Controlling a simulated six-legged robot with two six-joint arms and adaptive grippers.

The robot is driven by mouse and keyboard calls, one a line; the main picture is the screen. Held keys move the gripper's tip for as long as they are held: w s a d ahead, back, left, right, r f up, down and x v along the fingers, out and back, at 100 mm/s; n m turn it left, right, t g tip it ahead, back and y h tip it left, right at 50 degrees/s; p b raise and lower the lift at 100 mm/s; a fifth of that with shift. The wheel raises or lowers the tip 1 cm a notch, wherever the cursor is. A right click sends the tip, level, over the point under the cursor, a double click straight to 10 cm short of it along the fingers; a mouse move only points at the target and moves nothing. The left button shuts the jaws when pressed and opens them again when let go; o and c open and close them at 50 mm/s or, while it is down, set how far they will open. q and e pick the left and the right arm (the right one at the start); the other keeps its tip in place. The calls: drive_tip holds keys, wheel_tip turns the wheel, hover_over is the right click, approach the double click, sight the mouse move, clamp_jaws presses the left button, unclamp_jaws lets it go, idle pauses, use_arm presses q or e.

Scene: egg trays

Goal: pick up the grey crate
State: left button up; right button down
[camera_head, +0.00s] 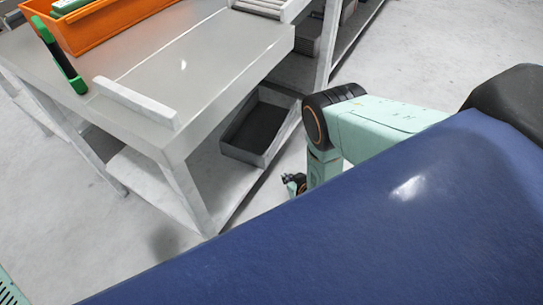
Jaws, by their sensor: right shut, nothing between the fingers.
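A grey crate (242,154) with a dark inside sits low beneath the metal table, on what looks like its lower shelf. Its open top shows, and the tabletop and a table leg hide part of it. My right gripper (294,184) hangs low, to the right of the crate and apart from it. It is small in the view, shut and empty, partly hidden by my own arm. My left gripper is not in view.
The metal table (215,65) stands at the left, its legs and edge close to the crate. An orange bin (100,27) and a green-and-black object (60,55) are on top. Another grey container (308,45) is under the table behind. Pale floor is open at the upper right.

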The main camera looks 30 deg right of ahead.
drive_tip(key=w, duration=0.1)
drive_tip(key=b, duration=0.6)
hover_over(270, 154)
drive_tip(key=s+a, duration=0.2)
drive_tip(key=s, duration=0.1)
drive_tip(key=f, duration=0.1)
drive_tip(key=shift+s+d+f+t, duration=0.1)
drive_tip(key=shift+d+f+t, duration=0.1)
drive_tip(key=shift+t, duration=0.1)
